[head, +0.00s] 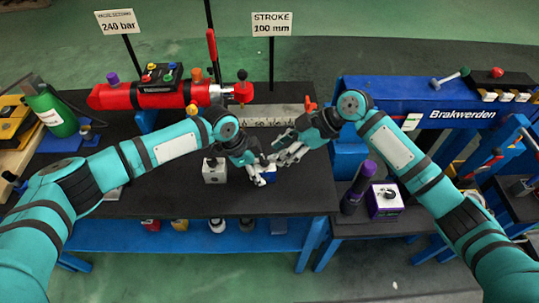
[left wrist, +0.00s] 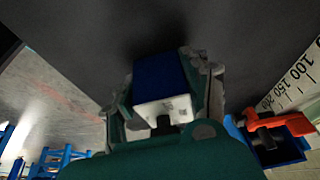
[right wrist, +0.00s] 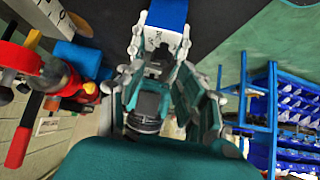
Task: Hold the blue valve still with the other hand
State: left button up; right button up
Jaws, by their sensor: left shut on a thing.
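The blue valve (left wrist: 158,75) is a blue block with a white face and a dark stem. In the head view its blue body (head: 270,177) shows low between my grippers, partly hidden by fingers. My left gripper (head: 258,170) is shut on it, with a finger on either side in the left wrist view. My right gripper (head: 283,156) is close above and right of it, with its fingers apart. In the right wrist view the valve (right wrist: 165,14) is at the top, just beyond the right fingertips (right wrist: 160,68); contact there is unclear.
A white block (head: 214,171) with a dark knob stands left on the black table (head: 150,195). A purple block (head: 385,202) and purple-capped bottle (head: 357,187) stand on the lower right surface. A red cylinder (head: 150,97) and a ruler (head: 262,117) lie behind.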

aim_at(266, 159)
jog(key=v, duration=0.7)
jog(key=shift+o, duration=0.3)
jog(key=shift+d+r, duration=0.1)
jog(key=shift+o, duration=1.1)
notch_tip(266, 159, down, 4)
jog(key=d+y, duration=0.3)
jog(key=y, duration=0.1)
jog(key=x, duration=1.2)
jog(key=shift+a+r, duration=0.1)
jog(key=shift+a, duration=0.1)
grip_shut()
